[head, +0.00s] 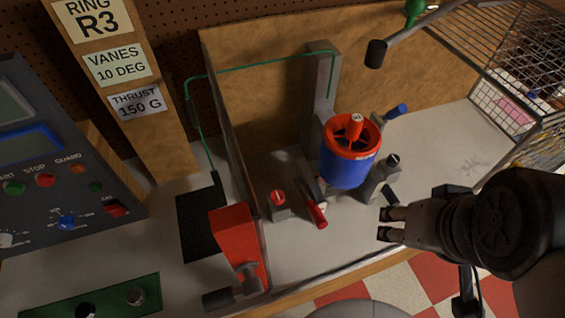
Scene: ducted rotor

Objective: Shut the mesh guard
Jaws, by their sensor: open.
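The mesh guard (522,127), a wire cage with a grey frame, stands swung open at the right and upper right in the head view. Part of it runs out of the picture and its hinge is not clear. The bay in front of it, with the blue and red ducted rotor (348,167), is uncovered. My gripper (384,224) is open and empty, pointing left, to the lower right of the rotor. It appears apart from the guard. My arm covers part of the bay's right side.
A grey bar with a black end (376,53) juts in at the top. Red and blue handles surround the rotor. A red block (236,242) stands at the bay's left front corner. A control panel (60,180) is at left. Bare bay floor (440,145) shows right of the rotor.

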